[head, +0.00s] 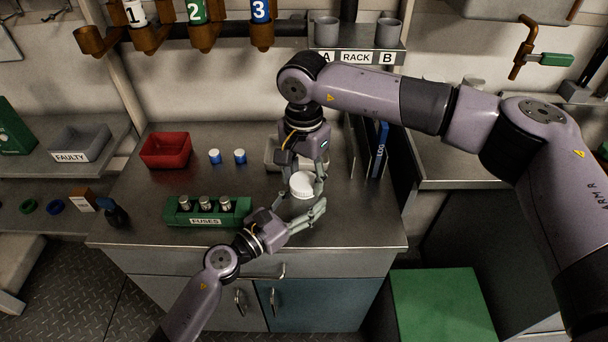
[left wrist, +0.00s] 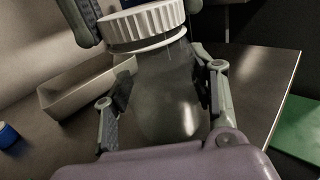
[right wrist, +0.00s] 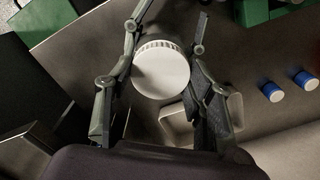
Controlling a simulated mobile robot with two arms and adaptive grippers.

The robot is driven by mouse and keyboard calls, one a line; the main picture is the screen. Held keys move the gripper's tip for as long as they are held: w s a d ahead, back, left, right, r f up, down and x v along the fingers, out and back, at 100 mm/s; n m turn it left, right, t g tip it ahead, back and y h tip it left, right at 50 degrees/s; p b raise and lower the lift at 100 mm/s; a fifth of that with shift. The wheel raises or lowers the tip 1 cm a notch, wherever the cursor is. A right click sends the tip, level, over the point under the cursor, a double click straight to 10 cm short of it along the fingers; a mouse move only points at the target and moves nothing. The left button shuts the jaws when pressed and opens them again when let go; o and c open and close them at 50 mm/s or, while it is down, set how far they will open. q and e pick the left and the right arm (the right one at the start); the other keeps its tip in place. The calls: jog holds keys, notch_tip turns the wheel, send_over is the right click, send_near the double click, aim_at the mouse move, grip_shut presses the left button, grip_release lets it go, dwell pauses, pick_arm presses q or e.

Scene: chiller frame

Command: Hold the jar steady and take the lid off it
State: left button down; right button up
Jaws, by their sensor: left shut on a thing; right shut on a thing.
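The jar (left wrist: 172,95) is clear and stands upright in the left wrist view, with a white ribbed lid (left wrist: 145,22) at its top. A thin white ring shows just under the lid; I cannot tell whether the lid is loose. My left gripper (head: 300,212) is shut on the jar's body, one finger on each side. My right gripper (head: 300,190) comes from above and is shut on the lid, whose round top shows in the head view (head: 302,184) and the right wrist view (right wrist: 162,70). In the head view the jar's body is mostly hidden.
A pale tray (left wrist: 62,99) lies behind the jar. The green fuse block (head: 178,219), blue-and-white caps (head: 215,157) and a red bin (head: 166,149) are to the left. A blue log binder (head: 379,150) stands to the right. The bench's front right is clear.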

aim_at(304, 181)
jog(key=n, duration=0.7)
jog(key=shift+r, duration=0.2)
jog(key=shift+r, duration=0.95)
jog(key=shift+r, duration=2)
pick_arm(q)
jog(key=c, duration=0.6)
grip_release()
